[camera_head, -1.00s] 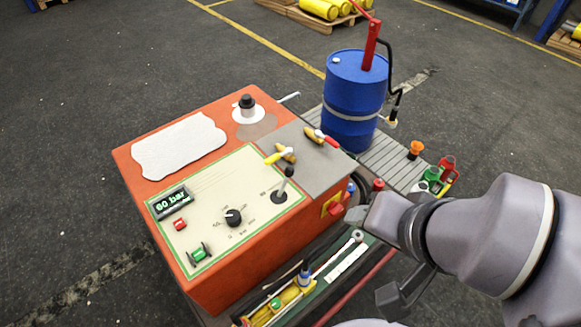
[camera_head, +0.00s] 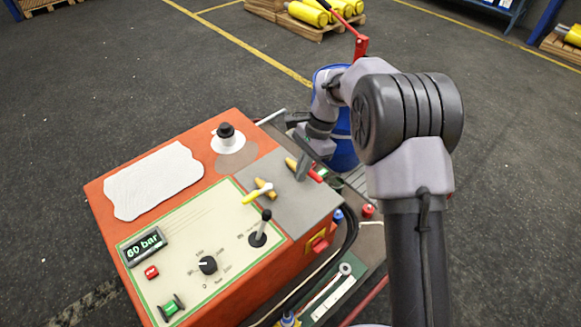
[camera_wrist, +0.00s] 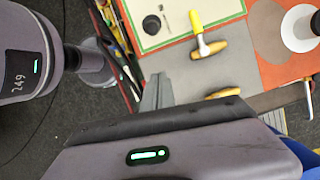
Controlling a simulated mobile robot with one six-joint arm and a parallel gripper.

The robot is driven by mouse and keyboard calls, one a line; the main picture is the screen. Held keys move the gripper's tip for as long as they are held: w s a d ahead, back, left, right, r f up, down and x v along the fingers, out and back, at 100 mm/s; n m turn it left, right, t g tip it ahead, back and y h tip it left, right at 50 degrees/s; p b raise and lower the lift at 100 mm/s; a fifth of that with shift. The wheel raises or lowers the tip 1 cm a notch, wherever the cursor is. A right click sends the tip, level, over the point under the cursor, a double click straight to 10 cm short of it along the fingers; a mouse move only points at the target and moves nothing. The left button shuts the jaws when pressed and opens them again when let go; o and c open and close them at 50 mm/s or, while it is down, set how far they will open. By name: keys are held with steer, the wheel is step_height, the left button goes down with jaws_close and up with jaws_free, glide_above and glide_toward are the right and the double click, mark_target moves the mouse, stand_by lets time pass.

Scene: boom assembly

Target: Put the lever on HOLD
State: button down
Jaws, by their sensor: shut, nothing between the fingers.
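The lever (camera_head: 265,217) is a short grey stick with a black knob. It stands in a dark round base on the cream panel (camera_head: 215,222) of the orange machine, leaning slightly up in the head view. Its labels are too small to read. A black knob that looks like the lever's top (camera_wrist: 152,25) shows in the wrist view. My gripper (camera_head: 303,168) is shut and empty over the grey plate, up and right of the lever and apart from it. Its fingers also show in the wrist view (camera_wrist: 157,92).
A yellow-handled valve (camera_head: 258,192) lies between lever and gripper. A red-handled valve (camera_head: 316,174) is partly hidden by my gripper. A dial (camera_head: 208,265), a display reading 60 bar (camera_head: 144,246) and a black-topped post (camera_head: 226,132) are on the machine. My arm hides most of the blue drum (camera_head: 343,150).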

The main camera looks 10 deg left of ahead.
mark_target(264, 218)
steer(key=s+a+f+b, duration=0.5)
steer(key=f, duration=0.4)
steer(key=shift+a+f, duration=0.25)
steer(key=shift+a, duration=0.1)
steer(key=shift+s, duration=0.15)
steer(key=shift+t+h, duration=0.4)
steer(key=s+a, duration=0.1)
steer(key=s+a+r+p, duration=0.1)
steer(key=s+a+r, duration=0.1)
steer(key=shift+s+a+r+p, duration=0.25)
steer(key=shift+s+p, duration=0.1)
steer(key=shift+p, duration=0.05)
steer(key=shift+s+a, duration=0.2)
steer(key=shift+s, duration=0.05)
